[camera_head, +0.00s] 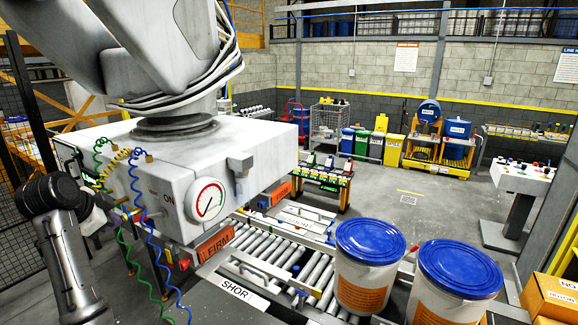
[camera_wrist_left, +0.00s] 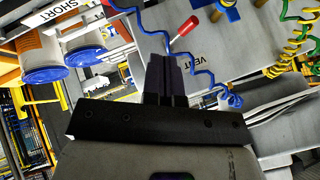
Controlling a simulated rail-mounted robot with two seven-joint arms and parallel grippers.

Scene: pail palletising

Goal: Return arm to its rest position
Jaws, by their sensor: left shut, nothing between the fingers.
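My left arm comes in at the left edge of the head view. Its gripper (camera_head: 116,204) is beside the left side of the big white machine housing (camera_head: 255,155), close to the coiled hoses; whether it touches them I cannot tell. In the left wrist view the dark fingers (camera_wrist_left: 165,75) are together with nothing between them. Beyond them lie a blue coiled hose (camera_wrist_left: 200,75), a red-tipped lever (camera_wrist_left: 185,32) and a grey surface marked VENT. My right gripper is in neither view.
Two white pails with blue lids, one nearer the middle (camera_head: 362,285) and one to its right (camera_head: 440,305), stand by the roller conveyor (camera_head: 270,245). Green, yellow and blue coiled hoses (camera_head: 132,185) hang at the housing's left. Cartons (camera_head: 552,295) are at the right edge. Open floor lies behind.

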